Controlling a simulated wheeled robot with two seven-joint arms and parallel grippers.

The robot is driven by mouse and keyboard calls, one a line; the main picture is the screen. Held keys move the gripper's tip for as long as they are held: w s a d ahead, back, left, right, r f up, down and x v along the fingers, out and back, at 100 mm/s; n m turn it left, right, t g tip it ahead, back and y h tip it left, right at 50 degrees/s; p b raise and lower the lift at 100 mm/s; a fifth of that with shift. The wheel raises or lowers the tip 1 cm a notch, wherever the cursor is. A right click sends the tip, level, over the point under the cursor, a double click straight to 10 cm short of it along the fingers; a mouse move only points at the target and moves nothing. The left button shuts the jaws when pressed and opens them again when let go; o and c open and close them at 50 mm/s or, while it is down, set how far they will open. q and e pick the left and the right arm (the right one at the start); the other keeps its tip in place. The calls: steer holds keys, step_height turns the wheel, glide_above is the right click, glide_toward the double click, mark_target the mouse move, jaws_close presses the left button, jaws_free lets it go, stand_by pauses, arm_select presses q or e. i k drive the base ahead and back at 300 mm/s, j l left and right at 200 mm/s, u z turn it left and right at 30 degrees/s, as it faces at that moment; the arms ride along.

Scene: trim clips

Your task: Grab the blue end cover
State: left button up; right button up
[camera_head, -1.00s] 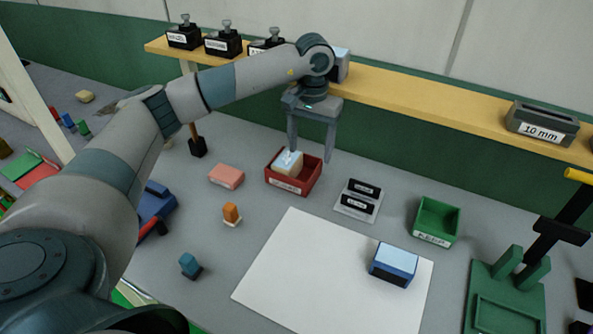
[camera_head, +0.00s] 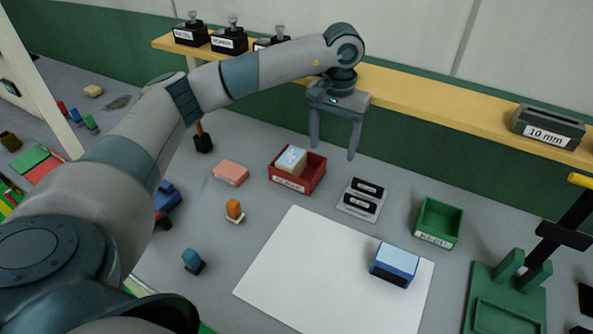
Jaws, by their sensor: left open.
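A small blue piece with a dark base (camera_head: 193,260) stands on the grey table left of the white sheet; it looks like an end cover. A larger blue block with a pale top and dark lower side (camera_head: 395,262) rests on the white sheet. I cannot tell for certain which of them is the blue end cover. My left gripper (camera_head: 333,152) is open and empty, fingers pointing down, behind and above the table between the red bin and the black-labelled plate. It is well apart from both blue things. My right gripper is not in view.
A red bin (camera_head: 317,180) holds a cream block. A pink block (camera_head: 231,172), a small orange piece (camera_head: 234,208), a black-labelled plate (camera_head: 346,207), a green bin (camera_head: 457,229) and a green fixture (camera_head: 508,312) stand around. A wooden shelf (camera_head: 430,98) runs behind. The white sheet (camera_head: 320,270) is mostly bare.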

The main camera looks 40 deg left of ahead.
mark_target(398, 266)
steer(key=k, duration=2)
